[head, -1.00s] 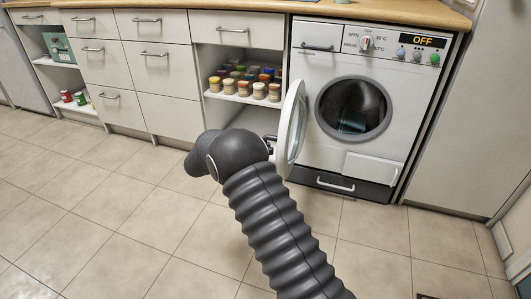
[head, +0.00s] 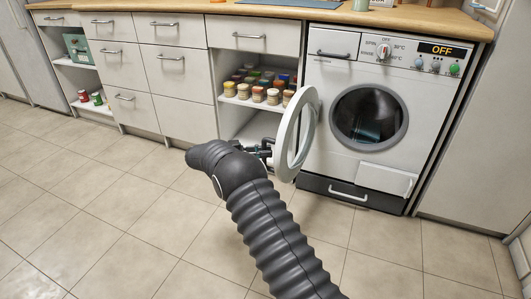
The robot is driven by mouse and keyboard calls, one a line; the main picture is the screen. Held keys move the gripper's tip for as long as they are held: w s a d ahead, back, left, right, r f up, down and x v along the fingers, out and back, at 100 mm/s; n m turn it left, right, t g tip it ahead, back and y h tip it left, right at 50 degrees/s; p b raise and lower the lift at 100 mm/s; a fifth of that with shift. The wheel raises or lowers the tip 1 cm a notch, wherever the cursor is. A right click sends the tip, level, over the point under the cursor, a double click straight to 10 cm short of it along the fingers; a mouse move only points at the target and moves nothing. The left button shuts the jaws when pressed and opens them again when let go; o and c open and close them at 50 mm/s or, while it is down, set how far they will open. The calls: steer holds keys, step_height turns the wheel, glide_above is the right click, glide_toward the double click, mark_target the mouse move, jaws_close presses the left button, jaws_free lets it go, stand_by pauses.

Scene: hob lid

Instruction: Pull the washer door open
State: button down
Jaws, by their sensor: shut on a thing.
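The white washer (head: 335,156) stands under the worktop at the right, its display reading OFF. Its round door (head: 281,140) is swung wide open on the left side, seen at a steep angle. The round drum opening (head: 368,117) is uncovered, with something dark and bluish inside. My gripper (head: 268,147) is at the left edge of the door, shut on it. My arm hides part of the gripper, and I cannot make out the fingertips clearly.
An open shelf with several jars (head: 257,94) is behind the door, left of the washer. White drawers (head: 177,90) line the wall further left. A tall pale panel (head: 475,140) stands at the right. The tiled floor (head: 110,215) in front is clear.

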steer(key=shift+d+r, duration=0.1)
steer(key=c, duration=1.1)
jaws_free()
steer(key=a, duration=0.7)
steer(key=shift+s+a, duration=0.3)
steer(key=shift+a, duration=0.05)
